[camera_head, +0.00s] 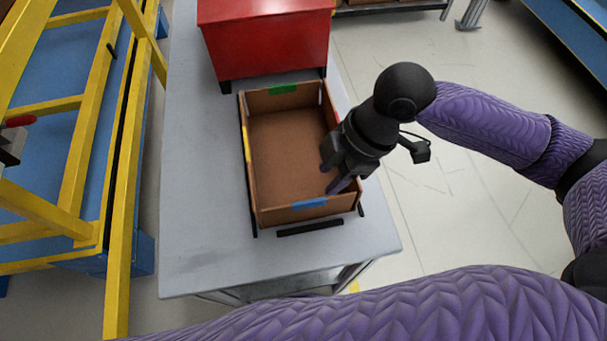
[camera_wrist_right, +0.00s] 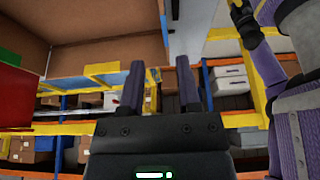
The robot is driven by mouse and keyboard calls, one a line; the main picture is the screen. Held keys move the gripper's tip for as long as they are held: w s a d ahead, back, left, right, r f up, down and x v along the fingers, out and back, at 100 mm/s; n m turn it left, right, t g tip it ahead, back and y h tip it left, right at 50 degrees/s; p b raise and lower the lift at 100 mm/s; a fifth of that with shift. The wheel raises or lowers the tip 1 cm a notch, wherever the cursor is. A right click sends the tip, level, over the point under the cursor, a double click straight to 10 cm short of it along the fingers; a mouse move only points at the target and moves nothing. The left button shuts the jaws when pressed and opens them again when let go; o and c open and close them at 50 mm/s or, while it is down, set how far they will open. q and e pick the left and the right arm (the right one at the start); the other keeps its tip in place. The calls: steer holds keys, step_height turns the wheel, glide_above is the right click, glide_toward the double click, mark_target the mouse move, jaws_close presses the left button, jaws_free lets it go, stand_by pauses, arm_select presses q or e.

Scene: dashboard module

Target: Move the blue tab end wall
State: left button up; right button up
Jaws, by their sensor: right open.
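The blue tab end wall (camera_head: 278,214) is the near short wall of an open brown box (camera_head: 285,150) on the grey table. Its blue tab (camera_head: 309,203) sits at the middle of its top edge, and the wall looks upright. My right gripper (camera_head: 331,177) points down and left over the box's near right corner, close to this wall. Its fingers are apart with nothing visible between them, as the right wrist view also shows (camera_wrist_right: 160,70). I cannot tell whether a finger touches a wall. The far end wall has a green tab (camera_head: 283,88). My left gripper is out of view.
A red container (camera_head: 265,45) stands just behind the box. A black strip (camera_head: 310,228) lies in front of the box. The grey table (camera_head: 205,200) is clear to the left. Yellow framing (camera_head: 120,190) stands beyond the table's left edge. A purple-sleeved arm of mine crosses the bottom.

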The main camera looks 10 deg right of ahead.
mark_target(312, 201)
steer(key=b+x, duration=0.1)
steer(key=x, duration=0.2)
steer(key=b+x, duration=0.1)
steer(key=x, duration=0.2)
steer(key=b+x, duration=0.1)
steer(key=x, duration=0.1)
steer(key=shift+s+a+f, duration=0.15)
steer(key=shift+s+f, duration=0.15)
steer(key=shift+f, duration=0.1)
steer(key=shift+a+f, duration=0.15)
steer(key=shift+f, duration=0.05)
steer(key=c, duration=0.5)
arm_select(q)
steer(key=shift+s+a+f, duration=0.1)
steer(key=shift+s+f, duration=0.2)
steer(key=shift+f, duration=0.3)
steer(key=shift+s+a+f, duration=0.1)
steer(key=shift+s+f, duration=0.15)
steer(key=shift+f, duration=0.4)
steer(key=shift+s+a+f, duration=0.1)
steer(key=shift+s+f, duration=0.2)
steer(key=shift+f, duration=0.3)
arm_select(e)
jaws_close()
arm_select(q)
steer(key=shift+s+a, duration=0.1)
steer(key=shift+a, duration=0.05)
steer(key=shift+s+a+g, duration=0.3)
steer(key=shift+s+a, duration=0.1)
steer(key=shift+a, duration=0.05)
